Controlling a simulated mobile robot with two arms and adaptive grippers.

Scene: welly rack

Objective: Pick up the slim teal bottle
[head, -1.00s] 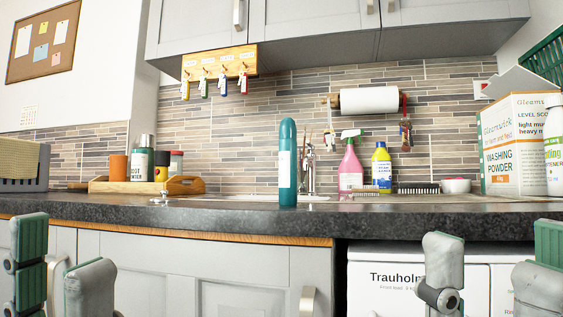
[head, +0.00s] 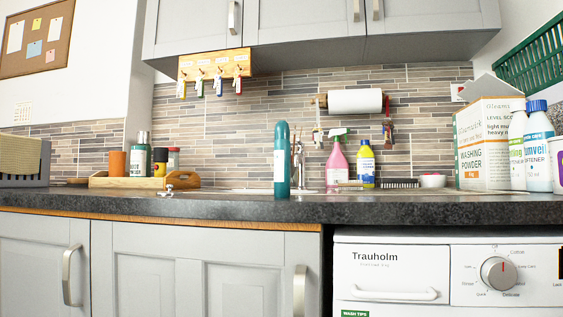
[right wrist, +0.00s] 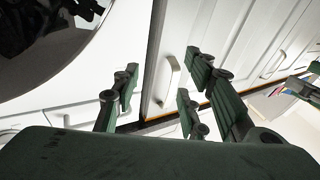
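The slim teal bottle (head: 282,165) stands upright on the dark countertop in the head view, near its front edge and left of the pink spray bottle. Neither gripper shows in the head view now. In the right wrist view my right gripper (right wrist: 155,98) is open, with its green fingers apart and nothing between them. White cabinet doors show behind the fingers. The teal bottle cannot be made out in the right wrist view.
The counter (head: 380,206) also holds a wooden tray (head: 125,183), a pink spray bottle (head: 337,164), a blue-capped yellow bottle (head: 365,168) and a washing powder box (head: 488,150). A washing machine (head: 440,270) is below. The counter around the teal bottle's front is clear.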

